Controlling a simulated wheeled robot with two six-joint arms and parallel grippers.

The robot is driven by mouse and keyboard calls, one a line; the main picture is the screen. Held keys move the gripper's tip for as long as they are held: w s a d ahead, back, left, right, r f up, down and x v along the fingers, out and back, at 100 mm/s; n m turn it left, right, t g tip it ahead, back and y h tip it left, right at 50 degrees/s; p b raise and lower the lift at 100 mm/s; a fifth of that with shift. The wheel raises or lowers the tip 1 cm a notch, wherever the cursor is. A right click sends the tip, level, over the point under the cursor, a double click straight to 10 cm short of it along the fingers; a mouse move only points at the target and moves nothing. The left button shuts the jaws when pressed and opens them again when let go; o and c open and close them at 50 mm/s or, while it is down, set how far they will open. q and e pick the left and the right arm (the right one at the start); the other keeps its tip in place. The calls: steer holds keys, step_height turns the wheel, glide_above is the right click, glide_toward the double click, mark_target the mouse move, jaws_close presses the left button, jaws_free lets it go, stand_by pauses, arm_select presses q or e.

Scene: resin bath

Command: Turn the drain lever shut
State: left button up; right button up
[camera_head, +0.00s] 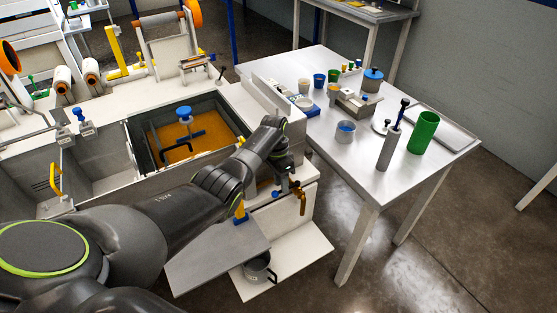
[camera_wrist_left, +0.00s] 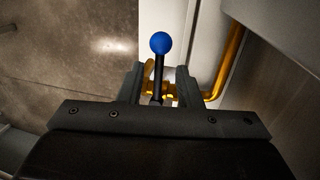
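The drain lever is a black rod with a blue ball (camera_wrist_left: 160,43) on its end, standing between my left gripper's fingers in the left wrist view. The left gripper (camera_wrist_left: 159,72) is open around the rod, with a gap on each side. Brass drain pipe (camera_wrist_left: 225,72) shows behind and to the right of the fingers. In the head view my left gripper (camera_head: 284,180) is at the outer end of the bath, beside the brass spout (camera_head: 302,202); the lever there is small and partly hidden. My right gripper is not in view.
A grey bucket (camera_head: 259,269) stands on a low white shelf (camera_head: 300,262) below the spout. The resin bath (camera_head: 183,136) holds amber liquid. A metal table (camera_head: 365,168) with cups, a green cylinder (camera_head: 423,132) and tools stands to the right.

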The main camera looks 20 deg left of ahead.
arm_select(q)
step_height(320, 180, up, 16)
steer(key=w+a+b, duration=0.1)
steer(key=a, duration=0.1)
steer(key=shift+w+a, duration=0.3)
steer(key=shift+w, duration=0.1)
